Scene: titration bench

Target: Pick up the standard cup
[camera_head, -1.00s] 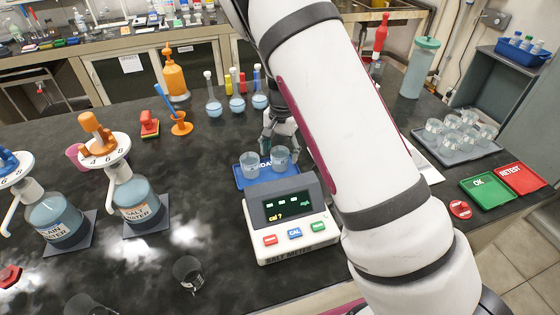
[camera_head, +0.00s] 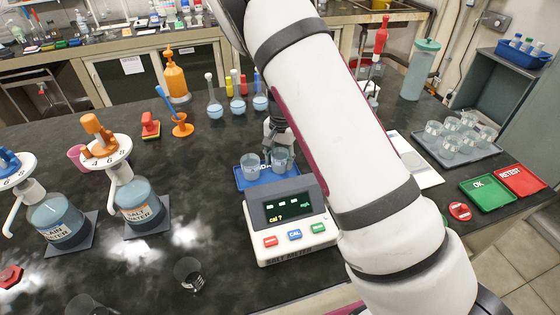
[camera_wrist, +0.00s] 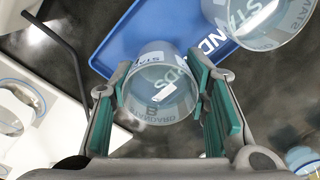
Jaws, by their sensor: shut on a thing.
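Two clear cups with pale blue liquid stand at the blue standards tray (camera_head: 246,184), just behind the salt meter. My gripper (camera_head: 280,152) reaches down behind the right cup (camera_head: 281,163). In the wrist view its green-padded fingers (camera_wrist: 160,93) are shut on that cup (camera_wrist: 159,103), one on each side. The cup looks upright, and I cannot see any clear gap between it and the tray. The left cup (camera_head: 250,168) is free beside it; in the wrist view this other cup (camera_wrist: 262,18) is at the top right.
The salt meter (camera_head: 290,237) stands in front of the tray. Flasks (camera_head: 238,103) are behind it. Salt water (camera_head: 139,203) and plain water (camera_head: 57,220) bottles stand left. A cup tray (camera_head: 484,150) and green OK tray (camera_head: 487,191) are right. An empty glass (camera_head: 188,273) is at the front.

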